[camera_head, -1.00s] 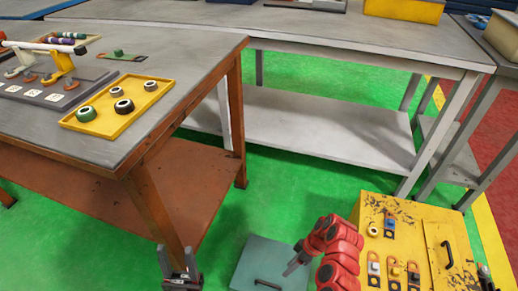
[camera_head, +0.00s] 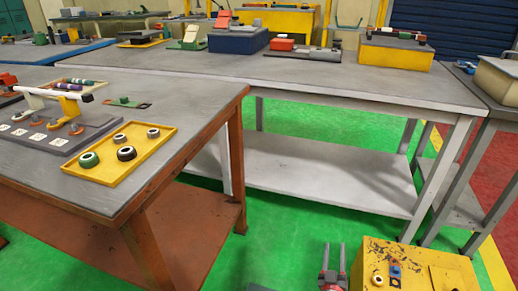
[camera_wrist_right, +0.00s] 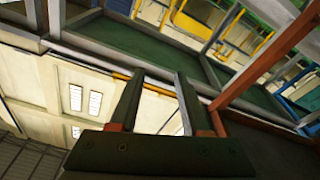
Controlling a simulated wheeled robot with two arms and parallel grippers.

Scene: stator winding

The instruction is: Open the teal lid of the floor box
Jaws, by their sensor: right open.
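Only a thin teal sliver of the floor box's lid (camera_head: 258,288) shows at the bottom edge of the head view. Its handle and the rest of the box are out of frame. My right gripper (camera_head: 333,250) is just right of that sliver, above the green floor, with its fingers pointing up and apart. The right wrist view shows its two dark fingers (camera_wrist_right: 158,78) spread with nothing between them. My left gripper is not in view.
A yellow floor cabinet (camera_head: 412,258) stands right of my right gripper. A grey table with a yellow tray (camera_head: 120,172) is at the left. A long light-grey bench (camera_head: 320,84) runs across behind. Green floor (camera_head: 290,225) is open between them.

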